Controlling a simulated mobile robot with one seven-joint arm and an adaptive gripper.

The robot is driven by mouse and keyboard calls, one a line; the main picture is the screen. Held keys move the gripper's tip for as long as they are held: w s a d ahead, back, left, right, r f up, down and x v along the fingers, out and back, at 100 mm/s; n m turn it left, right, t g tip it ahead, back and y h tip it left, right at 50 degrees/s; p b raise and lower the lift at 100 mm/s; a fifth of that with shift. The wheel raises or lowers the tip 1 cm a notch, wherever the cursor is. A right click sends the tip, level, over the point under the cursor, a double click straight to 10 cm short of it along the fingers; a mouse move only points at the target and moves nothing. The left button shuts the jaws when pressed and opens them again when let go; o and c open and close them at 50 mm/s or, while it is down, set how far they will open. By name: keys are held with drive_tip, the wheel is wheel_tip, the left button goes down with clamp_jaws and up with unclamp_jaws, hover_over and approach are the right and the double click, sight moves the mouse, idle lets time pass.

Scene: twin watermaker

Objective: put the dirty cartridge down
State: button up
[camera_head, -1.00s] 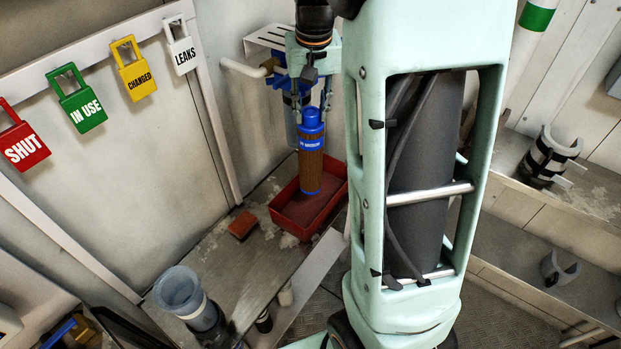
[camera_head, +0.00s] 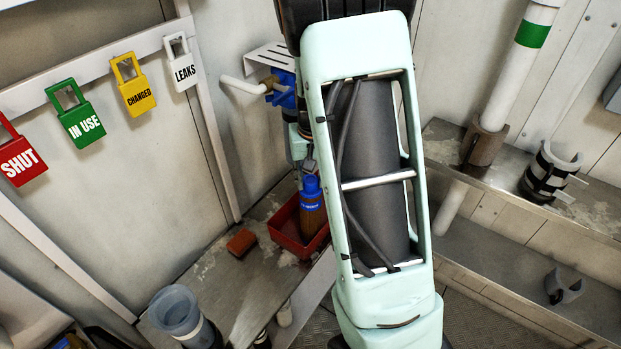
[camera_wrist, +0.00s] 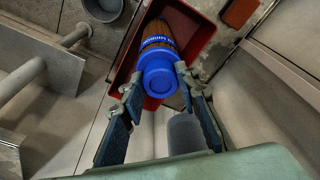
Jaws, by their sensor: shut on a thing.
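The dirty cartridge (camera_head: 312,215) is a brown cylinder with a blue top and a blue label band. In the head view it is close to upright, with its lower part within the outline of the red tray (camera_head: 283,235). I cannot tell whether it touches the tray floor. In the wrist view I look down on the cartridge's blue cap (camera_wrist: 160,72), with the red tray (camera_wrist: 205,27) around and below it. My gripper (camera_wrist: 157,80) is shut on the cartridge at its cap end, a finger on either side. My arm hides the tray's right part in the head view.
A reddish-brown block (camera_head: 241,242) lies on the bench left of the tray. A translucent grey cup (camera_head: 175,312) stands at the bench's near end. A blue-headed fitting (camera_head: 283,92) is on the wall behind. Empty clips (camera_head: 550,172) sit on the right ledge.

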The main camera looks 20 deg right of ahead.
drive_tip(key=o, duration=1.1)
drive_tip(key=shift+f, duration=0.1)
drive_tip(key=r, duration=0.4)
drive_tip(key=s+r, duration=0.1)
drive_tip(key=r, duration=0.7)
drive_tip(key=shift+s+a+r+p, duration=0.15)
drive_tip(key=shift+s+a+p, duration=0.05)
drive_tip(key=shift+s+p, duration=0.2)
